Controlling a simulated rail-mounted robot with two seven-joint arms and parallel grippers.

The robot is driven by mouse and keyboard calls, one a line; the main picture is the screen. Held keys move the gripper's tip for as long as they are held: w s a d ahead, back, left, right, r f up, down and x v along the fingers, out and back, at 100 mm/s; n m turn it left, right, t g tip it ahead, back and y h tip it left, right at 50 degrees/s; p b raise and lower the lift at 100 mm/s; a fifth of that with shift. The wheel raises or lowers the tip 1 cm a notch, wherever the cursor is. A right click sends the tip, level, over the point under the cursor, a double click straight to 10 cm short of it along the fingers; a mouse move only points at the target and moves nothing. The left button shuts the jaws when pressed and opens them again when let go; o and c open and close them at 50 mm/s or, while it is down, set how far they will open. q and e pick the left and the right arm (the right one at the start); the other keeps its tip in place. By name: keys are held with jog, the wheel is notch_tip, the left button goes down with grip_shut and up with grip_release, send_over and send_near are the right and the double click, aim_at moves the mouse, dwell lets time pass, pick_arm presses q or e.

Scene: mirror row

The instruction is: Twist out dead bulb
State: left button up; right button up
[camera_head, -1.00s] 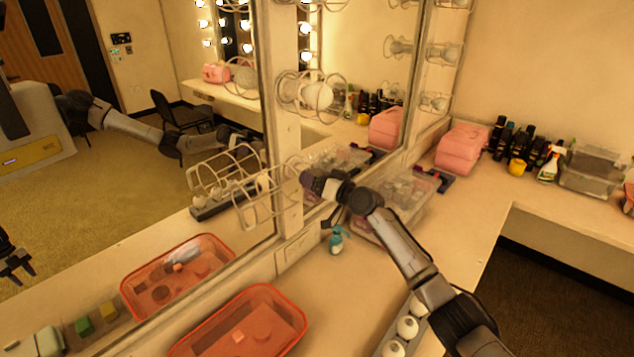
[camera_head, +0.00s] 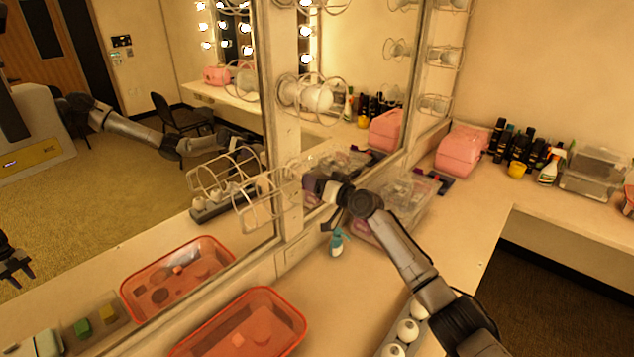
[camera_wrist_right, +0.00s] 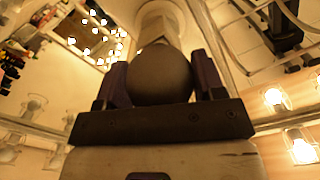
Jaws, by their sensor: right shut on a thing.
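A dark grey round bulb (camera_wrist_right: 160,76) sits between the purple fingers of my right gripper (camera_wrist_right: 162,84) in the right wrist view. A pale socket (camera_wrist_right: 160,20) is directly beyond it, in line with the bulb. I cannot tell whether the bulb is still threaded in. In the head view my right gripper (camera_head: 311,188) is at the mirror frame, beside the lowest wire cage (camera_head: 262,200). The bulb is hard to make out there behind wire and gripper. My left gripper is not clearly seen; a dark finger shape at the left edge appears within the mirror.
Wire loops surround the gripper closely. On the counter are a red-orange tray (camera_head: 262,300), a teal spray bottle (camera_head: 336,243), a clear bin (camera_head: 408,205) and a holder of white bulbs (camera_head: 408,330) beside my arm. A pink case (camera_head: 460,150) and several bottles stand farther back.

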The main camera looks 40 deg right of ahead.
pick_arm(q)
jog(key=shift+f, duration=0.2)
jog(key=shift+f+b, duration=3.2)
jog(key=shift+b, duration=0.2)
pick_arm(e)
jog(key=shift+n, duration=2.2)
pick_arm(q)
jog(key=shift+f+b, duration=0.3)
